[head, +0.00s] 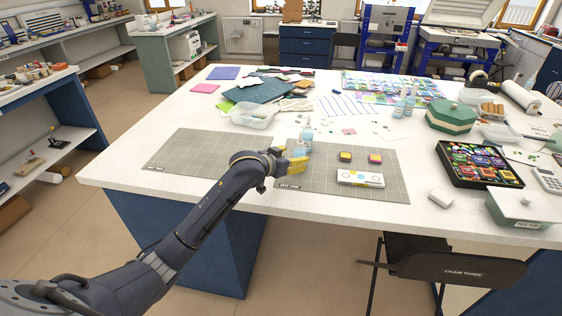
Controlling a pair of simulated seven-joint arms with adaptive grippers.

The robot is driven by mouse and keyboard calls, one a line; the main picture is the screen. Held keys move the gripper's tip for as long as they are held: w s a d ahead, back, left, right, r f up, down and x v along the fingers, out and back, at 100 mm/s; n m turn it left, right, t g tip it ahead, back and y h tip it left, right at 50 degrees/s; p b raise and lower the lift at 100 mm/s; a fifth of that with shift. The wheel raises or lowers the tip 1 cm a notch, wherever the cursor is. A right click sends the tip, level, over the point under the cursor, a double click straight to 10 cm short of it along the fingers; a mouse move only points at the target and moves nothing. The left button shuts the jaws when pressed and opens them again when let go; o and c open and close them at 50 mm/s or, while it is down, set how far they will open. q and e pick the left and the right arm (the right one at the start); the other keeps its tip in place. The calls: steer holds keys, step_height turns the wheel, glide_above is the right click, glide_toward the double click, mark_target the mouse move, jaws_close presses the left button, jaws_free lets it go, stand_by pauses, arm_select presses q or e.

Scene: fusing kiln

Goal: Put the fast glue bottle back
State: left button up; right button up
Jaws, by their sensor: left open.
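A small clear-and-blue glue bottle (307,136) stands upright on the right grey cutting mat (335,196), near its left back part. A pale blue shape (300,149) shows just in front of it; I cannot tell whether it is a second bottle. My left gripper (297,162), with yellow fingers, is open right in front of these, low over the mat. I cannot tell whether it touches them. Two similar bottles (399,107) stand farther back on the white table. Bottle labels are too small to read. My right gripper is not in view.
On the right mat are a white box (360,178) and two small colourful pads (375,158). A clear tub (252,116) stands behind. A green lidded box (451,117) and a black tray (470,176) of colourful pieces are at right. The left mat (196,160) is bare.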

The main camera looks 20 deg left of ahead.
arm_select(q)
steer(key=v, duration=0.8)
